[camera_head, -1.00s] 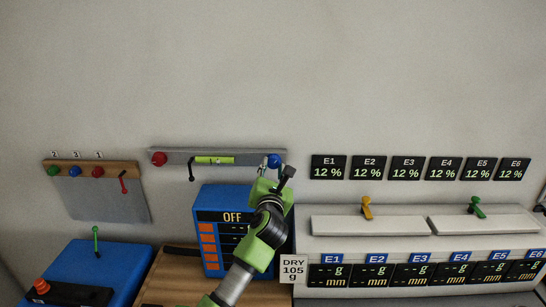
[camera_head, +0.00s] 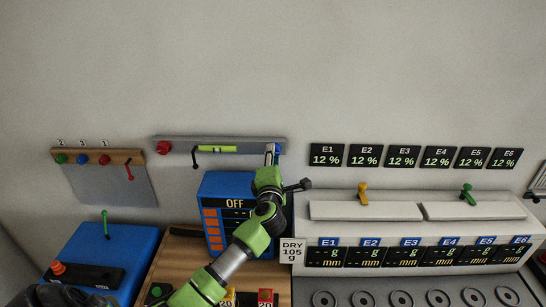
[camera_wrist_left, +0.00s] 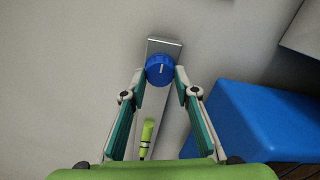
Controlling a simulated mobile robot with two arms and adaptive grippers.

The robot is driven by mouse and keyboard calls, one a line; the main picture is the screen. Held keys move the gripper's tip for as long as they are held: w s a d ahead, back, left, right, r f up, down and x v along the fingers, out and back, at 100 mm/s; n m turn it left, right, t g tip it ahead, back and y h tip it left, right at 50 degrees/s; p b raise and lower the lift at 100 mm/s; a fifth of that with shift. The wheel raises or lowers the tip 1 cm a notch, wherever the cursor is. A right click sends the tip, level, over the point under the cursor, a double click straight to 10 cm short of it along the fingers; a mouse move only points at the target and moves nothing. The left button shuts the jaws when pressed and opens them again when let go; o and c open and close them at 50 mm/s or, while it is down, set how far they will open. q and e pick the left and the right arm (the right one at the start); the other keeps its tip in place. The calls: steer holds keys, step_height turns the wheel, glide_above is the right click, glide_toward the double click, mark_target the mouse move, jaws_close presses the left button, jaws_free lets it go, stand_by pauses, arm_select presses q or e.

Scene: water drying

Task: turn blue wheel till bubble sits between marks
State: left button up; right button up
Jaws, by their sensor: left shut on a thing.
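The blue wheel (camera_head: 279,148) is at the right end of a grey wall bar (camera_head: 240,143); it is partly hidden by my gripper in the head view. The wrist view shows the wheel (camera_wrist_left: 159,69) whole, with a white line on its face. My left gripper (camera_head: 271,150) is shut on the wheel, with one fingertip at each side in the wrist view (camera_wrist_left: 160,76). A yellow-green level vial (camera_head: 217,149) with dark marks sits on the bar; it also shows between my fingers (camera_wrist_left: 147,133). The bubble is too small to place.
A red knob (camera_head: 164,147) and a black lever (camera_head: 195,158) are on the bar's left part. A blue box reading OFF (camera_head: 236,190) stands below it. A white cabinet (camera_head: 410,228) with displays is at the right.

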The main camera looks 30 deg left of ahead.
arm_select(q)
steer(key=shift+m, duration=0.8)
steer(key=o, duration=1.1)
steer(key=v, duration=1.2)
